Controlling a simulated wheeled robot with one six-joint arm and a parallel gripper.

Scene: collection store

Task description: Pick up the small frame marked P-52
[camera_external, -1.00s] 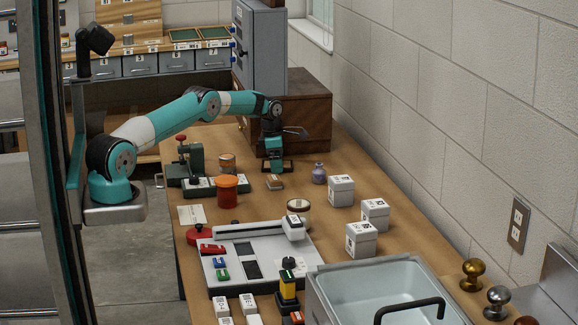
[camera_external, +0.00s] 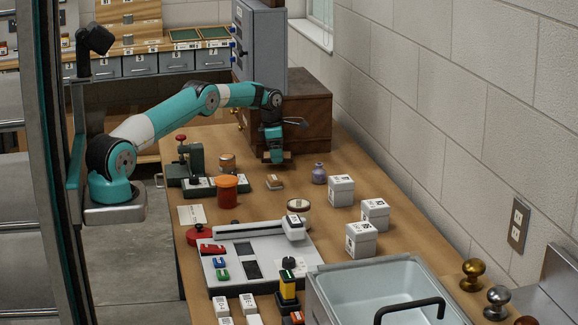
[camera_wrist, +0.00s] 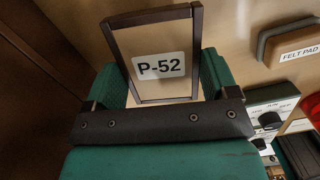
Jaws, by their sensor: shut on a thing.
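The small frame (camera_wrist: 197,55) has a thin dark brown border and a white label reading P-52, seen close up in the wrist view. My gripper (camera_wrist: 166,92) is shut on it, with a green finger at each side of the frame. In the external view my gripper (camera_external: 274,158) hangs above the far part of the wooden bench, in front of a dark brown wooden box. The frame is small there, a dark strip at the fingertips, raised a little off the bench as far as I can tell.
A felt pad (camera_wrist: 292,40) lies beside my gripper. The brown wooden box (camera_external: 305,110) stands close behind. The sink (camera_external: 318,292) is at the near end.

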